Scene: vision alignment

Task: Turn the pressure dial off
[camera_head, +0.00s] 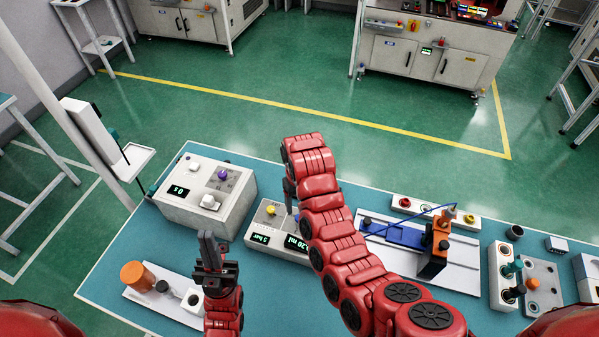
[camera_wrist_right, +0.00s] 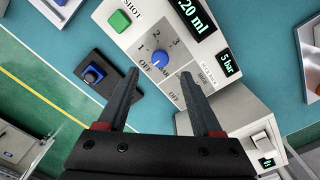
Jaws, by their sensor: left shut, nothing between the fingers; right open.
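A white dispenser box (camera_head: 252,238) stands on the table, with displays reading 20 ml (camera_head: 293,242) and 5 bar (camera_head: 262,238). A yellow knob (camera_head: 271,210) sits on its 5 bar side; in the right wrist view my right finger seems to hide that knob, beside OFF and HIGH labels. A blue knob (camera_wrist_right: 160,58), marked OFF, 1, 2, 3, shows just beyond the fingertips in that view. My right gripper (camera_wrist_right: 161,78) is open and empty over the box; in the head view my arm mostly hides it. My left gripper (camera_head: 208,236) is shut and empty, left of the box.
A larger white box (camera_head: 208,202) with a purple knob stands at the back left. A fixture with an orange cylinder (camera_head: 136,273) lies at front left. A blue device (camera_head: 395,232) and several knobs stand to the right. A green SHOT button (camera_wrist_right: 120,20) adjoins the blue knob.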

